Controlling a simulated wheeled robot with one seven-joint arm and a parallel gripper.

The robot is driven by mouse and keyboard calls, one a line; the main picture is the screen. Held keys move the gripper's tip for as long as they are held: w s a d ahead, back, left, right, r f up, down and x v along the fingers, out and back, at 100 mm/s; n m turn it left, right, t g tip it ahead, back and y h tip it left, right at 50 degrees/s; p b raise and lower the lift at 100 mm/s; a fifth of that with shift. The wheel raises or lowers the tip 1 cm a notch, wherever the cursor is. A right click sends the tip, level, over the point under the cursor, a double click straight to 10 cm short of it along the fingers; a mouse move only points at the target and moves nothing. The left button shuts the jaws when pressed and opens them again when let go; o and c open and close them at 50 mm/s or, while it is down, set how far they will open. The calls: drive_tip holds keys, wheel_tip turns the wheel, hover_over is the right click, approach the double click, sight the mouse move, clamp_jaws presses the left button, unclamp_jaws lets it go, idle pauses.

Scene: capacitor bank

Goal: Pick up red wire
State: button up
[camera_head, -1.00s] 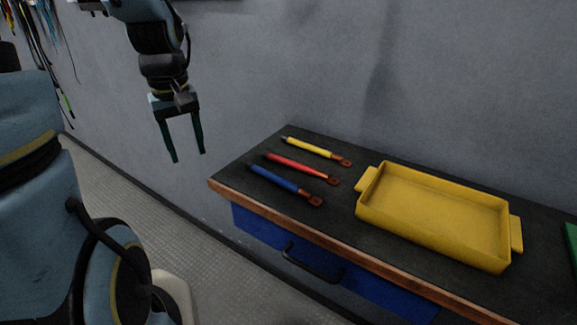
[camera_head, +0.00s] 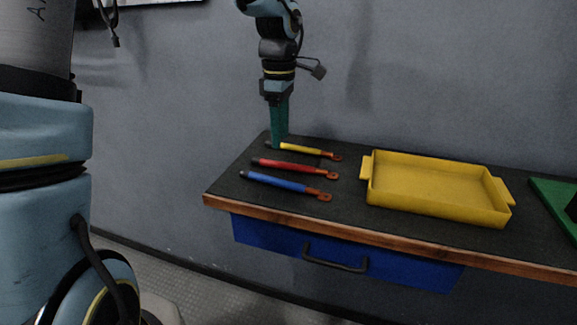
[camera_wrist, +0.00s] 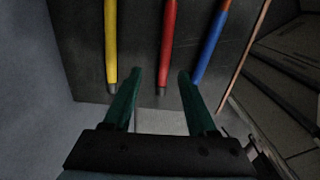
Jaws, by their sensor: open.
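The red wire (camera_head: 293,167) lies on the dark bench top between the yellow wire (camera_head: 303,150) and the blue wire (camera_head: 284,184). Each has a copper lug at its right end. In the wrist view the red wire (camera_wrist: 168,45) runs away from me, its dark end near and between my fingers' line. My gripper (camera_head: 279,146) is above the left end of the bench, pointing down, open and empty. In the wrist view its two green fingers (camera_wrist: 160,78) are apart, with the red wire's near end just beyond the gap. The head view sees the fingers nearly edge-on.
A yellow tray (camera_head: 435,205) stands on the bench right of the wires. A green object (camera_head: 553,200) sits at the far right. The wall is close behind the bench. A blue drawer (camera_head: 270,240) with a black handle is below the wooden front edge.

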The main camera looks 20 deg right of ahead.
sight(279, 162)
drive_tip(key=shift+s+a+f+p, duration=0.2)
drive_tip(key=shift+f+p, duration=0.25)
drive_tip(key=shift+f, duration=1.15)
drive_tip(key=shift+s+a+f+p, duration=0.15)
drive_tip(key=shift+f+p, duration=0.25)
drive_tip(key=shift+f, duration=1.15)
drive_tip(key=shift+w, duration=0.1)
clamp_jaws()
